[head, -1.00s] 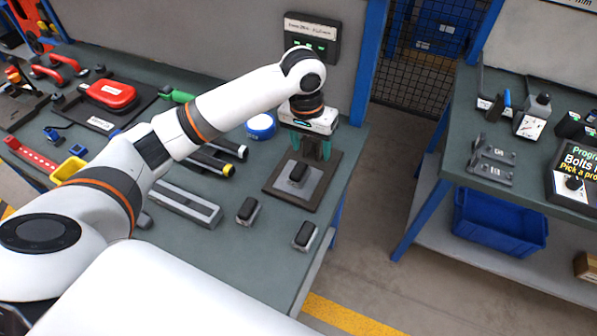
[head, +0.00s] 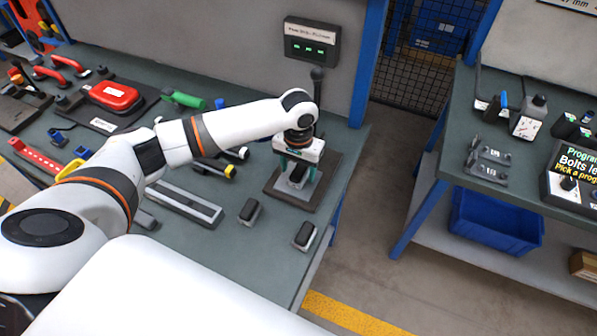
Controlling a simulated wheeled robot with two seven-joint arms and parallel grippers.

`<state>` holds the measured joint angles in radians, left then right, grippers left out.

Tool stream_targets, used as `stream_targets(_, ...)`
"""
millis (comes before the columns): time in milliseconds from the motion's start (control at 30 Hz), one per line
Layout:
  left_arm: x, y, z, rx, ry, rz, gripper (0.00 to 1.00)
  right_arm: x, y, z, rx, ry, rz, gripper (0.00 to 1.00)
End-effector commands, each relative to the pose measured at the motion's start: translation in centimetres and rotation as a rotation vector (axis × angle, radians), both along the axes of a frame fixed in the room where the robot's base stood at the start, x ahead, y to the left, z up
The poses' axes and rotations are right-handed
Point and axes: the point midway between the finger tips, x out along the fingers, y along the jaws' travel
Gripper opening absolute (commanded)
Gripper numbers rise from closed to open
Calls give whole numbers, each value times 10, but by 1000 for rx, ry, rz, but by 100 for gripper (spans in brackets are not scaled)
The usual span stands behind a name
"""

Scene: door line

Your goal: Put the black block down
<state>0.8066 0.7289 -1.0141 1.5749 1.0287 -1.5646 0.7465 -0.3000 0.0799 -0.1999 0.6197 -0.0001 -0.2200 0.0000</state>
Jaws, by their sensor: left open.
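A black block (head: 298,174) with a grey lower part sits on the dark square plate (head: 276,192) near the bench's right edge. My left gripper (head: 297,173) comes down over this block from above. Its green-tipped fingers are open, one on each side of the block; I cannot tell whether they touch it. The gripper body hides part of the block. Two similar black blocks stand on the green bench top nearer to me, one to the left (head: 250,211) and one to the right (head: 304,236). My right gripper is out of view.
A black lever (head: 317,88) stands behind the plate, under a wall box (head: 311,42) with green lights. A grey channel (head: 185,205) lies left of the blocks. A second bench (head: 450,165) stands right, across a floor gap.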

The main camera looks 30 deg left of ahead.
Motion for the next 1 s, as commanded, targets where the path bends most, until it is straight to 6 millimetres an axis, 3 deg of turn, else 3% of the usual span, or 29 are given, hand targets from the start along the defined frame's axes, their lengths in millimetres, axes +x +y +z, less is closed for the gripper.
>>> stream_targets(133, 0, 0, -12, 0, -1, 0, 62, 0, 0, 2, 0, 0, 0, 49)
stream_targets(367, 0, 0, -14, 0, -2, -1, 60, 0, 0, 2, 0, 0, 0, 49)
stream_targets(700, 0, 0, -13, 0, -2, -1, 5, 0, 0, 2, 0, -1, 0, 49)
stream_targets(767, 1, 0, -13, -1, -3, -1, 0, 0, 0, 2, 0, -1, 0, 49)
stream_targets(1000, 1, 0, -8, -1, -4, -1, 0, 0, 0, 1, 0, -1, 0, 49)
